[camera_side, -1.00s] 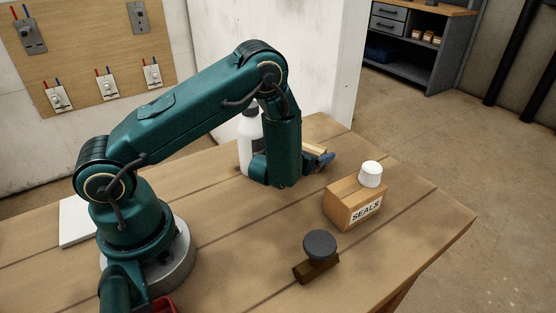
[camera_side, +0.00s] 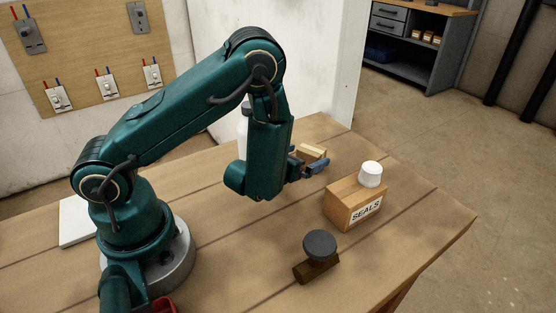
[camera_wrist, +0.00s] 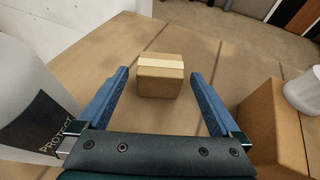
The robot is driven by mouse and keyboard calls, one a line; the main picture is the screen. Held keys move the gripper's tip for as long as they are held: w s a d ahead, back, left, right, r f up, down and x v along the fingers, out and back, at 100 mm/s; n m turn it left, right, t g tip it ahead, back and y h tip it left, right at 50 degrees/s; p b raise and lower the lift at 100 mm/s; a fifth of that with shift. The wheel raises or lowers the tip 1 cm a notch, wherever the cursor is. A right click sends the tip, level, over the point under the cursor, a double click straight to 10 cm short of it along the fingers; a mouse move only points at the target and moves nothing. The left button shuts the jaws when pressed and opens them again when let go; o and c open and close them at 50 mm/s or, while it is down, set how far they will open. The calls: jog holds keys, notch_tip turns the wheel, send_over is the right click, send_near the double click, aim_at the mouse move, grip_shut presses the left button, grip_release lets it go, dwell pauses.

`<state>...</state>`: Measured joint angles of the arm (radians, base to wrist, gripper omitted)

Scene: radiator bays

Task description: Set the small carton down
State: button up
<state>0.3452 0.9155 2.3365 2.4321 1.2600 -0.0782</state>
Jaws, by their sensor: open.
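The small carton (camera_wrist: 160,83) is a brown box with a pale tape strip across its top. In the wrist view it sits upright on the wooden table, just beyond and between my fingertips. In the side view the carton (camera_side: 312,152) is partly hidden behind my gripper (camera_side: 306,164). In the wrist view my gripper (camera_wrist: 158,78) is open, with its two blue fingers apart and a gap on each side of the carton. Nothing is held.
A box marked SEALS (camera_side: 355,206) with a white cap (camera_side: 370,174) on top stands to the right. A white bottle (camera_wrist: 30,100) stands close on the left. A dark round knob on a brown block (camera_side: 319,246) sits nearer the front. The table beyond the carton is clear.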

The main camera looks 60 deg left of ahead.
jog(key=shift+v, duration=3)
notch_tip(320, 180, up, 15)
jog(key=d+n+g, duration=0.1)
jog(key=n+g, duration=0.1)
jog(key=n, duration=2.3)
jog(key=s+d+f+n+g+h, duration=0.2)
jog(key=s+n, duration=0.1)
jog(key=s, duration=0.4)
jog(key=s+d+f+n+g+h, duration=0.2)
jog(key=s+d+n, duration=0.1)
jog(key=s, duration=0.4)
jog(key=shift+n+g+h, duration=0.3)
jog(key=shift+g, duration=0.1)
jog(key=shift+s, duration=0.1)
